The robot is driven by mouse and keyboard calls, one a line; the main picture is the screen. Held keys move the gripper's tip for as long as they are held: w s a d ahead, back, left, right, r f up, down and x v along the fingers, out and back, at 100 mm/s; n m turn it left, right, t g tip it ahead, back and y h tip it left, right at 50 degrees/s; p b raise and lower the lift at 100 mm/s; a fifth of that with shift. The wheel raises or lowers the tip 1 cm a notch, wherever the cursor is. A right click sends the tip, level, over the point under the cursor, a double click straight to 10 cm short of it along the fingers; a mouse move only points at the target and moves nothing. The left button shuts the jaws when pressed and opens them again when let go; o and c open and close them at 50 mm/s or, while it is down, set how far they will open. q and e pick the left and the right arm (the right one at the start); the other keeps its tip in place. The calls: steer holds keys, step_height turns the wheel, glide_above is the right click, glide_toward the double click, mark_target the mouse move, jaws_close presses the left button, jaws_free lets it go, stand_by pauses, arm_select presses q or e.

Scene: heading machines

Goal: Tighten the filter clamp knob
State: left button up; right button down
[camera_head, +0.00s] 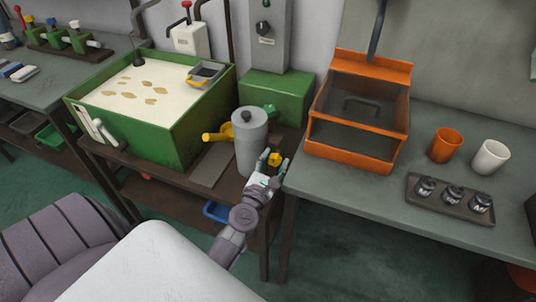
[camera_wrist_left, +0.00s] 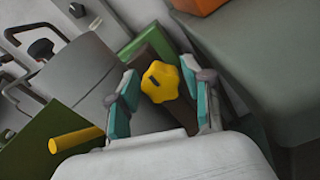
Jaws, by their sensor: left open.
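The filter clamp knob is a yellow lobed knob (camera_head: 275,159) on the right side of the grey filter canister (camera_head: 250,140). In the left wrist view the yellow knob (camera_wrist_left: 160,82) sits between the two teal-padded fingers of my left gripper (camera_wrist_left: 162,98). The fingers are open, with a gap visible on both sides of the knob. In the head view my left gripper (camera_head: 272,168) reaches up to the knob from below. The grey canister (camera_wrist_left: 80,75) also shows in the left wrist view. My right gripper is not in view.
A yellow handle (camera_head: 216,134) sticks out left of the canister. A green tank (camera_head: 190,135) of pale liquid stands left. The grey bench (camera_head: 345,190) on the right carries an orange guarded box (camera_head: 350,150), two cups and a dark tray (camera_head: 450,205).

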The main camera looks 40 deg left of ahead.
arm_select(q)
steer(key=v, duration=1.1)
steer(key=shift+s, duration=0.2)
